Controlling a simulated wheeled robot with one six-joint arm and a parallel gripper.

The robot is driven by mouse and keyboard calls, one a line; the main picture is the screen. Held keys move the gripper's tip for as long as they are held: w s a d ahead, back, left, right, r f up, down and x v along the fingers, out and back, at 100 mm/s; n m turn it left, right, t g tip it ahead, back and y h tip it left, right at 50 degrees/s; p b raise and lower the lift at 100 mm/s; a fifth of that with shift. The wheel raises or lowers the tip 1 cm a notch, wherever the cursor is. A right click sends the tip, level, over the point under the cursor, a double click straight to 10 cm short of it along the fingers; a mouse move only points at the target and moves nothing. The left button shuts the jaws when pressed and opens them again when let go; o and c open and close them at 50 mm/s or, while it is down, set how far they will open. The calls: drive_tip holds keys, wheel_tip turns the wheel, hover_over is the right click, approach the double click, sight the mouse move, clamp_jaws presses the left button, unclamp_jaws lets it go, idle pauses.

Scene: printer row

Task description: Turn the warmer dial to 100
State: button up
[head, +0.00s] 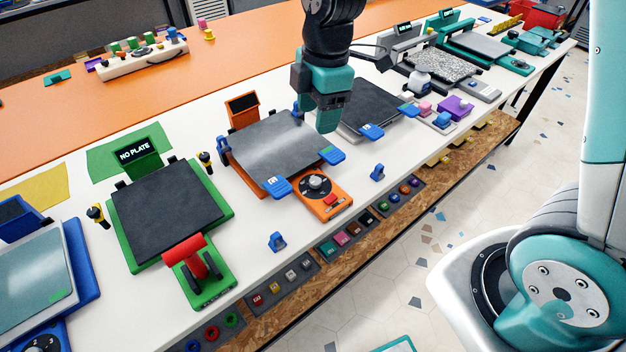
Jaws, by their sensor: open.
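A round grey dial (315,183) sits on a black face on the front of the orange machine (328,200), beside a small red block. The frame does not show which dial is the warmer's, and the numbers are too small to read. Another dial (45,343) shows on the blue machine at the lower left, partly cut off. A small dial also shows on the teal machine (517,63) at the far right. My gripper (327,126) hangs fingers down, open and empty, above the bench just behind the orange machine's dial. It touches nothing visible.
The orange machine bears a grey plate (270,150) with blue clips. A green machine (140,225) with a "NO PLATE" sign stands to the left. A dark-plated machine (372,112) stands to the right. Small blue stands (277,241) sit near the white bench's front edge.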

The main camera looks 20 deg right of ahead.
sight(315, 181)
drive_tip(key=w+f+n, duration=0.1)
drive_tip(key=f, duration=0.6)
drive_tip(key=w+d+f+n+p, duration=0.1)
drive_tip(key=w+f+n, duration=0.1)
drive_tip(key=f, duration=0.6)
drive_tip(key=w+f+n+h+p, duration=0.1)
drive_tip(key=w+f, duration=0.1)
drive_tip(key=f, duration=0.6)
drive_tip(key=shift+w+d+f+n, duration=0.1)
drive_tip(key=shift+d+f+n, duration=0.15)
drive_tip(key=shift+d+n, duration=0.1)
drive_tip(key=shift+c, duration=0.4)
drive_tip(key=c, duration=0.8)
drive_tip(key=shift+c, duration=0.2)
